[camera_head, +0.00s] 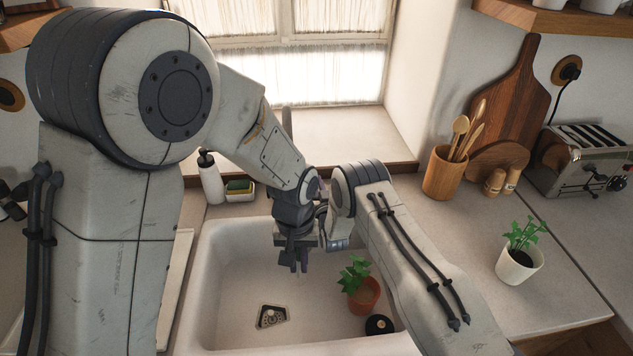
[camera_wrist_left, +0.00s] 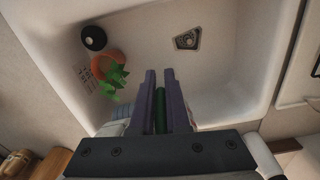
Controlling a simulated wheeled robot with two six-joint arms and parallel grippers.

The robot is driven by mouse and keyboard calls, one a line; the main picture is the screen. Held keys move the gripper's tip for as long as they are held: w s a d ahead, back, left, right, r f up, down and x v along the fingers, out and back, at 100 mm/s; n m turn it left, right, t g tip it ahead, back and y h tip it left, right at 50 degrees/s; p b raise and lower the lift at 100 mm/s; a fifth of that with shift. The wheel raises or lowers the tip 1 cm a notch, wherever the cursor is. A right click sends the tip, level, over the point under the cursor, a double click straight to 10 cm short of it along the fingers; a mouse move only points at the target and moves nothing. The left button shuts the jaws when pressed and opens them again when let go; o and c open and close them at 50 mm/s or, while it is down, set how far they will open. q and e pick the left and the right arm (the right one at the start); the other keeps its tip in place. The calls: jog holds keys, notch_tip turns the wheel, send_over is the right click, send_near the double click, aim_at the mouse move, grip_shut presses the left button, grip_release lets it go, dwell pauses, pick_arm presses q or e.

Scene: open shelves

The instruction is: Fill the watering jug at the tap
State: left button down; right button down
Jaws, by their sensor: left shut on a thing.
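My left gripper (camera_head: 293,263) points down over the back of the white sink (camera_head: 215,285). In the left wrist view its purple-grey fingers (camera_wrist_left: 160,100) are shut on a narrow dark green thing (camera_wrist_left: 160,112). Most of that thing is hidden, so I cannot tell whether it is part of the jug. I cannot make out the whole watering jug or the tap; my arms cover much of the sink's back edge. My right arm reaches in from the lower right to beside the left gripper. Its fingers are hidden.
A potted plant (camera_head: 361,295) and a round black thing (camera_head: 380,325) are in the sink, right of the drain (camera_head: 271,317). A soap bottle (camera_head: 211,180) and sponges (camera_head: 240,187) stand behind. A white-potted plant (camera_head: 519,265), utensil holder (camera_head: 443,175) and toaster (camera_head: 585,160) stand right.

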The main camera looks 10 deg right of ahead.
jog(key=shift+s+a+t+y, duration=0.2)
jog(key=shift+a+t+y, duration=0.1)
jog(key=shift+t, duration=0.5)
jog(key=c, duration=1)
grip_release()
jog(key=shift+o, duration=0.2)
jog(key=shift+s+d+f, duration=0.1)
jog(key=shift+d, duration=0.1)
jog(key=s+d+f, duration=0.1)
jog(key=s+f, duration=0.1)
jog(key=s, duration=0.9)
jog(key=shift+s, duration=0.3)
jog(key=shift+d, duration=0.1)
